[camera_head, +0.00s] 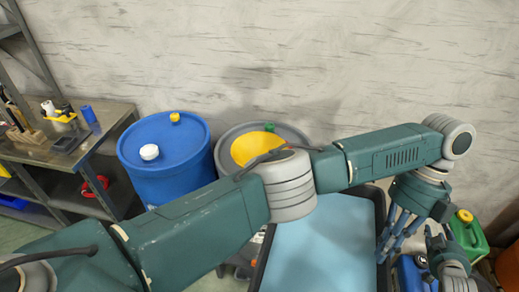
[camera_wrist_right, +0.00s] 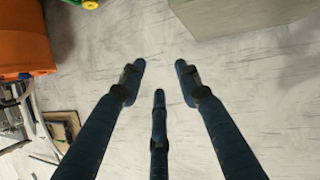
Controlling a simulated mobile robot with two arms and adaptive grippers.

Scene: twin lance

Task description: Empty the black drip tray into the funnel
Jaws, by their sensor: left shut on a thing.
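The black tray (camera_head: 265,262) lies below my left arm in the head view, with a flat light blue surface inside its dark rim. My left arm crosses in front of its far part. My left gripper (camera_head: 388,240) points down at the tray's right side, shut on what appears to be its rim; the contact is partly hidden. The yellow funnel (camera_head: 250,146) sits in the top of a grey drum behind the tray, partly covered by my arm. My right gripper (camera_wrist_right: 160,80) has its fingers spread and empty in the right wrist view, over a pale streaked surface.
A blue drum (camera_head: 165,150) with white and yellow caps stands left of the funnel. A workbench (camera_head: 45,150) with tools is at far left. A green can (camera_head: 468,238) with a yellow cap is at right. An orange container (camera_wrist_right: 25,40) shows in the right wrist view.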

